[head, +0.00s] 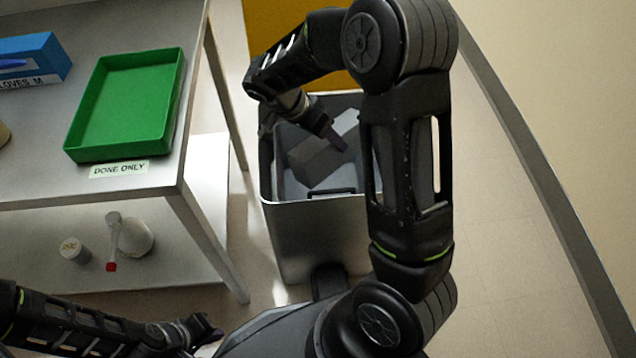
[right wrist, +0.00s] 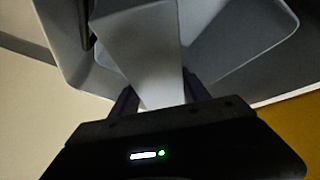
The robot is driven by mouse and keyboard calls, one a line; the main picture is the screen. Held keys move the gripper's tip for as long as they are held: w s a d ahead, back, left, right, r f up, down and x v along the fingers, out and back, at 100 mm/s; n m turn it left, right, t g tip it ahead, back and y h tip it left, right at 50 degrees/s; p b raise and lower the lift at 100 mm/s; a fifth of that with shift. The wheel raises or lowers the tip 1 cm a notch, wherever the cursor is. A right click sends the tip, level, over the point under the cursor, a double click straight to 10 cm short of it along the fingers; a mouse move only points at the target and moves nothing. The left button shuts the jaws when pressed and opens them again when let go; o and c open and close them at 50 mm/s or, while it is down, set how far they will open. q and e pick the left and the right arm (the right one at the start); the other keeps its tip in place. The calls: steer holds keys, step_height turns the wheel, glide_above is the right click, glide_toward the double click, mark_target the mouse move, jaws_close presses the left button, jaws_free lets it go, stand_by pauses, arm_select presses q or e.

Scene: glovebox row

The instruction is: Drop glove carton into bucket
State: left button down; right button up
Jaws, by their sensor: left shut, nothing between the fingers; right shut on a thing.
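The bucket (head: 318,235) is a tall grey metal bin with a dark grey liner, standing on the floor right of the bench. A pale grey carton (head: 312,164) is tilted inside its mouth in the head view. My right gripper (head: 338,142) reaches over the bucket and is shut on the carton. In the right wrist view, the purple fingers (right wrist: 160,98) grip the carton (right wrist: 140,50) from both sides, with the liner around it. I cannot tell whether the carton touches the liner. My left gripper (head: 207,335) is shut and empty at the bottom of the head view.
A metal bench at left holds a green tray (head: 128,100), a "DONE ONLY" label (head: 119,170) and a blue gloves box (head: 35,60). Floor to the right is clear.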

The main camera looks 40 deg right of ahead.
steer(key=o, duration=1.7)
steer(key=shift+r, duration=0.1)
steer(key=p+v, duration=0.1)
steer(key=v, duration=0.6)
steer(key=shift+w+a+r+p, duration=0.1)
steer(key=shift+a+r+p, duration=0.15)
steer(key=shift+p, duration=0.1)
